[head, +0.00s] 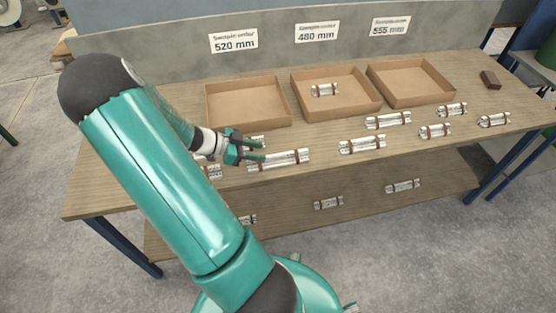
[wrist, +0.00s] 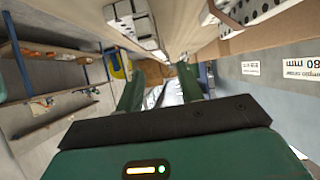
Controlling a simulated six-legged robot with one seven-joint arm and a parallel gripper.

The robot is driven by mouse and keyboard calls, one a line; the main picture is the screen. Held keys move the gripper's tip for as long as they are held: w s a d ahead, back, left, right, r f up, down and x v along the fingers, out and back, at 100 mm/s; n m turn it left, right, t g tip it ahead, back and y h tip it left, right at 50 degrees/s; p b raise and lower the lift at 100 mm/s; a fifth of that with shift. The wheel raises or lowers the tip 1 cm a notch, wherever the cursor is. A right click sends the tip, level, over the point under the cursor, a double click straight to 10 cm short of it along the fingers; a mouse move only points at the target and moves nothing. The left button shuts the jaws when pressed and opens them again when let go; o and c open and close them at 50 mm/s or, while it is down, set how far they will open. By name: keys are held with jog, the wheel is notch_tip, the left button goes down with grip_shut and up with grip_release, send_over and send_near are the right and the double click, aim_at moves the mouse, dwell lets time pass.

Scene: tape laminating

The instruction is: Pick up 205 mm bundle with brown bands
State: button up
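Several silvery bundles with brownish bands lie on the table; I cannot tell from the pictures which is 205 mm. A long one (head: 280,160) lies just right of my gripper (head: 262,151). Another (head: 256,141) lies behind the fingers, partly hidden, and one (head: 210,172) is partly hidden by my arm. Others lie further right, such as one (head: 361,145) and a short one (head: 434,131). In the wrist view my gripper (wrist: 162,88) has its fingers apart. A pale shape shows between and beyond them; I cannot tell whether it touches them.
Three open cardboard boxes stand along the back: left (head: 209,112), middle (head: 350,108) with one bundle (head: 325,89) inside, and right (head: 412,98). Signs read 520, 480 and 555 mm. A dark block (head: 490,80) lies at the right end. A lower shelf (head: 290,222) holds several bundles.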

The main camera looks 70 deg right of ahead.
aim_at(277, 154)
jog(key=x, duration=0.6)
jog(key=shift+s+d, duration=0.1)
jog(key=shift+s, duration=0.05)
grip_shut()
